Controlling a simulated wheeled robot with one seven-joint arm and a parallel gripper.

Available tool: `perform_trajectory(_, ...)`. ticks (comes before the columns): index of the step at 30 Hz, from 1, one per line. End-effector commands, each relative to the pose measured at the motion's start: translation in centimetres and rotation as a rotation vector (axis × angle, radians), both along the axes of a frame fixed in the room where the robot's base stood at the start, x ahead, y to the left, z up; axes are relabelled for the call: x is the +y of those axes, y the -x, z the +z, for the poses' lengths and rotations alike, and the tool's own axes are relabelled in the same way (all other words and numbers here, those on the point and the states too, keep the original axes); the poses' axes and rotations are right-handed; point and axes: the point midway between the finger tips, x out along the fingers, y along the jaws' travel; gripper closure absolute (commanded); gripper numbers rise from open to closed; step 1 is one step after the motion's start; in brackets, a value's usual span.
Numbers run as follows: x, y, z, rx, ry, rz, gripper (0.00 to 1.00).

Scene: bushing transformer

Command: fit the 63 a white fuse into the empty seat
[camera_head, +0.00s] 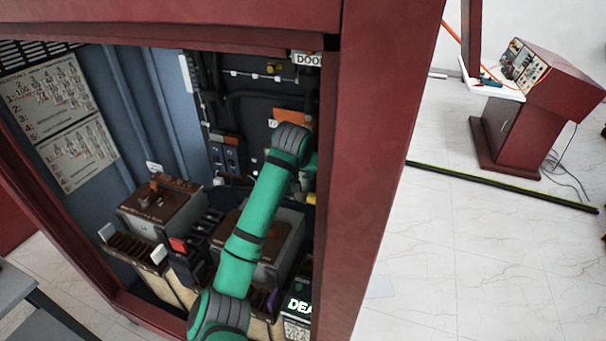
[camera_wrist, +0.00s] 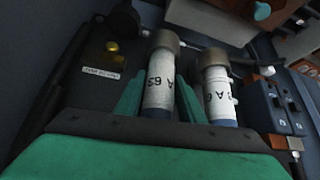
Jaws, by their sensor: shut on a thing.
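In the wrist view, the green fingers of my gripper (camera_wrist: 160,104) stand on either side of a white fuse (camera_wrist: 158,90) and are shut on it. The fuse has a grey-brown cap, a dark lower band and "63 A" printed upside down. A second, similar white fuse (camera_wrist: 217,95) stands just to its right, close to the right finger. I cannot make out the empty seat, and whether the held fuse touches any clip is hidden. In the head view, my arm reaches into the red cabinet and the gripper is hidden.
Dark blue breakers (camera_wrist: 276,105) are to the right in the wrist view. A dark panel with a yellow knob (camera_wrist: 112,47) is to the left. In the head view, a red cabinet post (camera_head: 375,150) stands right of my arm, and brown-topped units (camera_head: 160,200) fill the cabinet floor.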

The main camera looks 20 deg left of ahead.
Motion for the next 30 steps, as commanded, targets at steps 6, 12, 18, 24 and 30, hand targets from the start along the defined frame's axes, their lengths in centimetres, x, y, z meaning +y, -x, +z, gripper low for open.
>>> perform_trajectory(6, 0.0, 0.0, 0.1, -0.002, 0.001, -0.001, 1.00)
perform_trajectory(12, -0.1, 0.0, -0.2, -0.001, 0.001, -0.001, 0.46)
perform_trajectory(18, -0.1, 0.0, -0.2, -0.001, 0.001, -0.001, 0.46)
perform_trajectory(24, 0.0, 0.0, 0.3, -0.001, -0.001, -0.001, 0.46)
perform_trajectory(30, -0.3, 1.6, 2.7, -0.003, 0.000, -0.001, 0.46)
